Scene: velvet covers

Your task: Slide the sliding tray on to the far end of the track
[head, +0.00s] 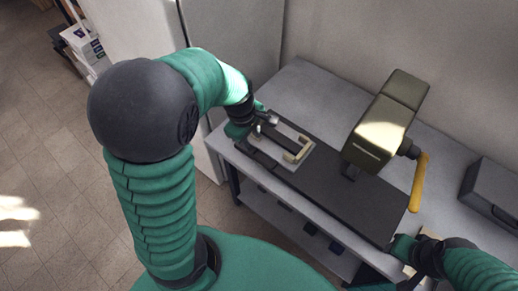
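The sliding tray (279,154) is a small grey plate with a pale, bracket-shaped handle (299,151) on its right part. It sits at the left end of the long dark track (345,187), which runs along the bench to the lower right. My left gripper (264,124) is at the tray's left end, beside or touching it; its fingers are too small to tell whether they are open or shut. My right gripper (405,255) is low at the right end of the track, partly hidden by its own arm, and its finger state does not show clearly.
The grey bench (300,85) stands against a wall. An olive box-shaped device (385,125) with a yellow handle (419,182) rises behind the track. A dark grey case (492,193) lies at the right. The track right of the tray looks clear.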

